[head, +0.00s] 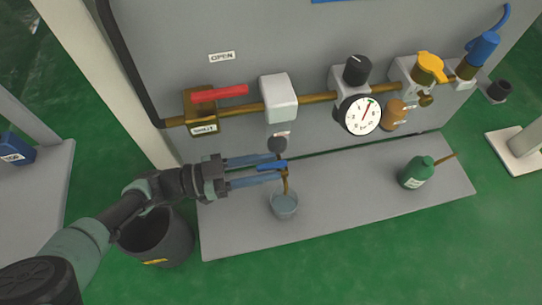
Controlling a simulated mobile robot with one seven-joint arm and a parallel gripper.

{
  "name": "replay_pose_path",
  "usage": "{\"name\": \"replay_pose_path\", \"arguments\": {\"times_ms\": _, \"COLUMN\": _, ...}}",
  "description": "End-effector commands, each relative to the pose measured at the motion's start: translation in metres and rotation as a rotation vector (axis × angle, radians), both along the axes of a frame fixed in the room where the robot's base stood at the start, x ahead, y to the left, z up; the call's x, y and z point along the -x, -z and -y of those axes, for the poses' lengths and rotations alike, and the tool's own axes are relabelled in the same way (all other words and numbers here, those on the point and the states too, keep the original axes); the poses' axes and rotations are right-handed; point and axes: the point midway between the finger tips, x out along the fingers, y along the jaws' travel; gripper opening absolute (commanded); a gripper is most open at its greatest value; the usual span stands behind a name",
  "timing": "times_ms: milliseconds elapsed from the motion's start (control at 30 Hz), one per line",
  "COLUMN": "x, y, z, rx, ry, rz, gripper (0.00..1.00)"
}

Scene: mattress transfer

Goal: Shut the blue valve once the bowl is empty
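The blue valve (272,165) has a short flat blue handle lying roughly crosswise, with a small brown spout (285,185) below it. It sits under a dark rounded part (278,145) beneath a white block on the pipe. My gripper (280,168) reaches in from the left, its two light-blue fingers apart, one above and one below the handle in the picture. Contact with the handle cannot be told. A small translucent grey-blue bowl (284,206) stands on the shelf under the spout. Whether it or the dark part holds liquid is unclear.
A brass pipe on the grey panel (165,60) carries a red lever (220,93), a gauge (361,114), and a yellow valve (430,66). A green bottle (416,173) stands on the grey shelf (345,190). A dark bin (157,240) stands below my arm.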

Motion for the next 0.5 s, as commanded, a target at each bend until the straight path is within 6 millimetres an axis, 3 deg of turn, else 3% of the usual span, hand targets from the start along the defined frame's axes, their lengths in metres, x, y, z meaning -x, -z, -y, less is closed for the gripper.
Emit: {"name": "replay_pose_path", "arguments": {"times_ms": 500, "x": 0.0004, "y": -0.0051, "z": 0.0032, "rx": 0.016, "ry": -0.081, "rz": 0.006, "gripper": 0.47}}
